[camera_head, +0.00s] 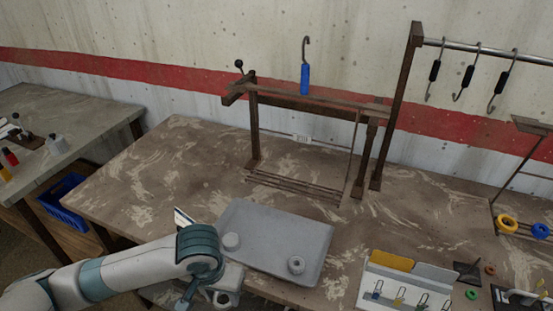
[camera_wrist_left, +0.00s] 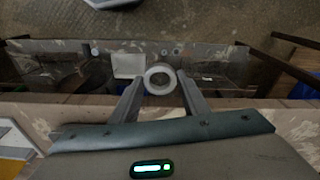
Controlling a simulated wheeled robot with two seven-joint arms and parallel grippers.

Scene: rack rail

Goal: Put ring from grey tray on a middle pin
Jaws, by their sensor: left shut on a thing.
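My left gripper (camera_head: 222,292) is at the front edge of the table, just in front of the grey tray (camera_head: 265,225). It is shut on a pale grey ring (camera_wrist_left: 160,67), which sits between the fingertips in the left wrist view. In the head view the held ring is partly hidden by the gripper. I cannot clearly make out the middle pins. My right gripper is not in view.
A brown rack (camera_head: 310,100) with a blue-handled hook (camera_head: 305,78) stands behind the tray. Black-handled hooks hang from a rail (camera_head: 490,50) at the right. A yellow ring (camera_head: 498,222) and a blue ring (camera_head: 540,237) are at the far right. A white holder (camera_head: 400,272) stands right of the tray.

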